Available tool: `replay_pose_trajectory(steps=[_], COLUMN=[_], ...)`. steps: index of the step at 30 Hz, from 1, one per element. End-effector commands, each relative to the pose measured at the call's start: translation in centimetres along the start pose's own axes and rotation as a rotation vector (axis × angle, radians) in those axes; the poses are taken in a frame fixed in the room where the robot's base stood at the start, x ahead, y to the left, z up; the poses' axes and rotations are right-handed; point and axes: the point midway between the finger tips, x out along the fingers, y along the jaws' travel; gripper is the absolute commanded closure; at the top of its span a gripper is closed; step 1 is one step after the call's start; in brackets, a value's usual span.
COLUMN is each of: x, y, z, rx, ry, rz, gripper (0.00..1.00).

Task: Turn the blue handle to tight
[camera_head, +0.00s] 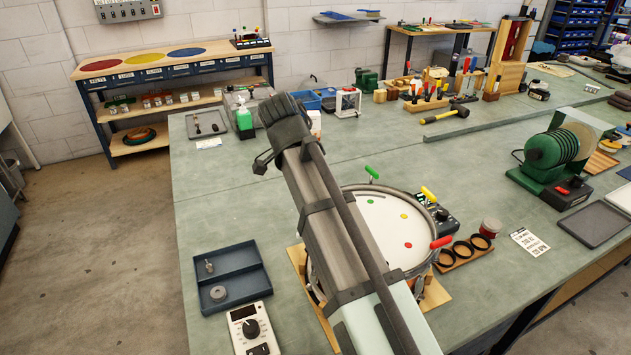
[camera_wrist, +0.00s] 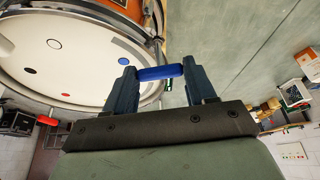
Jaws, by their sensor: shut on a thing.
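The blue handle (camera_wrist: 160,72) lies across between the two fingers of my gripper (camera_wrist: 161,76) in the wrist view, at the rim of the drum. My gripper is shut on it, one finger at each end. The drum (camera_head: 378,214) stands on the bench in the head view, with a pale head and coloured dots. Its green handle (camera_head: 372,172), yellow handle (camera_head: 428,193) and red handle (camera_head: 441,242) show around the rim. My arm hides the drum's left part, the blue handle and my gripper in the head view. I cannot read any tight mark.
A blue-grey tray (camera_head: 228,278) with small metal parts and a white meter (camera_head: 252,328) lie left of the drum. A wooden holder with black rings (camera_head: 463,249) and a printed card (camera_head: 529,241) lie right. A green machine (camera_head: 558,160) stands farther right.

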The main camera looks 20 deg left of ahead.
Motion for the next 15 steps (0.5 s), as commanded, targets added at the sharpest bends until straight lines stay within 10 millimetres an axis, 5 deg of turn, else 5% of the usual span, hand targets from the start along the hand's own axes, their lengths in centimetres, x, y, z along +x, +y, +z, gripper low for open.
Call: replay_pose_trajectory(steps=[15], x=[-0.01], y=[-0.14], z=[-0.03], rx=[0.150], ry=[-0.001], rz=[0.060], gripper=[0.75])
